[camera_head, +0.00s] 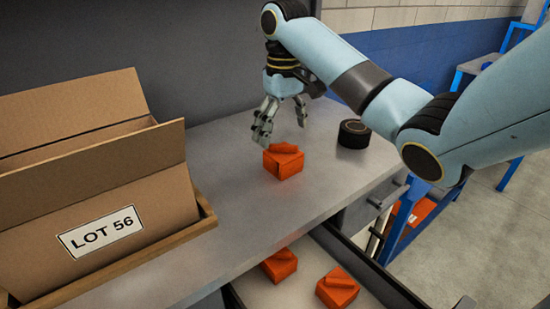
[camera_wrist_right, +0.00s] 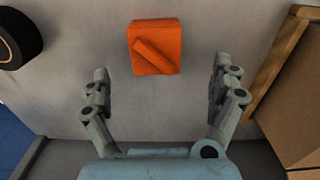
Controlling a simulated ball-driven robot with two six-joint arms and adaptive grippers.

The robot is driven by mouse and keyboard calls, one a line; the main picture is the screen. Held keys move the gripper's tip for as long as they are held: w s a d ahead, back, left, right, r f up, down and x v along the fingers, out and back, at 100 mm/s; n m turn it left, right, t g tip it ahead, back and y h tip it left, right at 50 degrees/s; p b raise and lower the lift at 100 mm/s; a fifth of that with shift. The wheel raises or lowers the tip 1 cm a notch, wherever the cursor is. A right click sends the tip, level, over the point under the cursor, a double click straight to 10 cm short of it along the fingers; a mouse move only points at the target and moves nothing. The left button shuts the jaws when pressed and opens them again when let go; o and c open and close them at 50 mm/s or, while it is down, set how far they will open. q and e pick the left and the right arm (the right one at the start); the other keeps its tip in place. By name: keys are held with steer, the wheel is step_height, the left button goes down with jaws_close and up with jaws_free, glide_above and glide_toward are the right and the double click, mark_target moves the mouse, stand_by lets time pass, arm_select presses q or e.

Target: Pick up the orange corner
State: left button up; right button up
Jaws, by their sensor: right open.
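An orange corner (camera_head: 283,164) sits on the grey worktop, with a smaller raised piece lying across its top. My right gripper (camera_head: 282,122) is open and empty, above and just behind the corner in the head view. In the right wrist view the corner (camera_wrist_right: 154,47) lies beyond the fingertips, roughly centred between the two spread fingers (camera_wrist_right: 160,80). The fingers do not appear to touch it. Two more orange corners lie lower down in an open drawer, one at the left (camera_head: 279,265) and one at the right (camera_head: 337,288). My left gripper is not in view.
An open cardboard box (camera_head: 150,200) marked LOT 56 stands in a wooden tray (camera_head: 207,222) at the left. A black round roll (camera_head: 354,134) lies right of the corner. The worktop (camera_head: 235,215) between box and corner is clear.

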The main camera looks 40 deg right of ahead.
mark_target(286, 153)
steer(key=shift+s+f, duration=0.15)
steer(key=shift+f, duration=0.5)
steer(key=shift+s+f, duration=0.15)
steer(key=shift+f, duration=0.8)
steer(key=shift+w+d+f, duration=0.1)
steer(key=shift+f, duration=0.25)
steer(key=f, duration=0.3)
steer(key=shift+d+f, duration=0.2)
steer(key=shift+f, duration=0.6)
steer(key=c, duration=0.5)
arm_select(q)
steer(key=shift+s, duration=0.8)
arm_select(e)
steer(key=c, duration=0.9)
